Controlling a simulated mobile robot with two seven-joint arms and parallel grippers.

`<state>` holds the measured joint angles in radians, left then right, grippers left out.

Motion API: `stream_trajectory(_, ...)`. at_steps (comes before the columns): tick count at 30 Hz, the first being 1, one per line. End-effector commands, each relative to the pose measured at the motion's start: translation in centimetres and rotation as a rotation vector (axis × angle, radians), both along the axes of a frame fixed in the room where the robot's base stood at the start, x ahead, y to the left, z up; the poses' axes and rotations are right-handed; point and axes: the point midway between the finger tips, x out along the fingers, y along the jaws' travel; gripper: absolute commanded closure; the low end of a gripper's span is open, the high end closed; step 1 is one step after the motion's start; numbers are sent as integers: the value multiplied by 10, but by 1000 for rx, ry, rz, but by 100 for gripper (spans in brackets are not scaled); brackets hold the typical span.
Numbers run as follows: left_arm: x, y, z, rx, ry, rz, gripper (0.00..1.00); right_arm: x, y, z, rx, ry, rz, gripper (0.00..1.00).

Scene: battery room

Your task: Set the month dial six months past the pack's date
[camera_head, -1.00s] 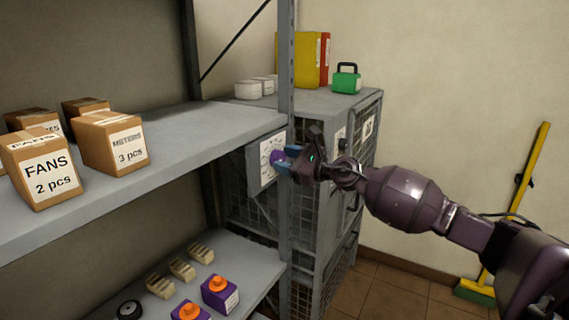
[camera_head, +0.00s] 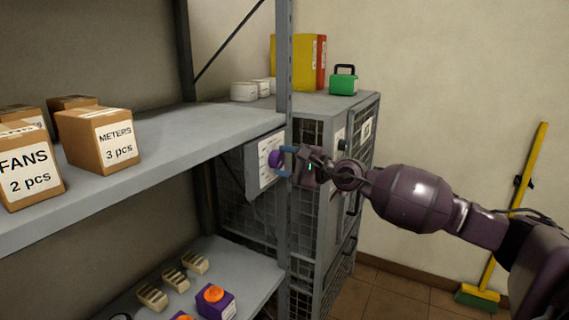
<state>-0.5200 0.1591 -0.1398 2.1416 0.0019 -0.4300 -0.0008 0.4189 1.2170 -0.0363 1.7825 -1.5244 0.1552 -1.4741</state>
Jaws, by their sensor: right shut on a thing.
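The month dial has a white face (camera_head: 265,148) with small markings on a grey plate, fixed at the side of the mesh cabinet. Its purple knob (camera_head: 275,159) sticks out toward my right gripper. The markings are too small to read. My right gripper (camera_head: 285,161) has its blue fingers shut on the knob, one above and one below. Purple packs with orange tops (camera_head: 213,293) stand on the lower shelf. I cannot read a date on them. My left gripper is not in view.
A shelf post (camera_head: 285,60) stands right beside my right gripper. Cardboard boxes (camera_head: 85,145) sit on the upper shelf (camera_head: 190,140). A green case (camera_head: 343,84) and binders stand on the cabinet. A yellow broom (camera_head: 520,190) leans on the right wall.

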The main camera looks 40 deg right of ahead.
Motion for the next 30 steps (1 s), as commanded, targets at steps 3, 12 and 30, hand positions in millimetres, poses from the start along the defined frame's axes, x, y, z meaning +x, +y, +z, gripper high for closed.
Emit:
stream_trajectory(3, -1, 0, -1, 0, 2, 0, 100, 0, 0, -2, -10, -1, 1, 74)
stream_trajectory(12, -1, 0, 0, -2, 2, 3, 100, 0, 0, -2, -11, -1, 1, 74)
stream_trajectory(30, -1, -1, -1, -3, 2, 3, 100, -3, -1, -1, -10, -2, 0, 25)
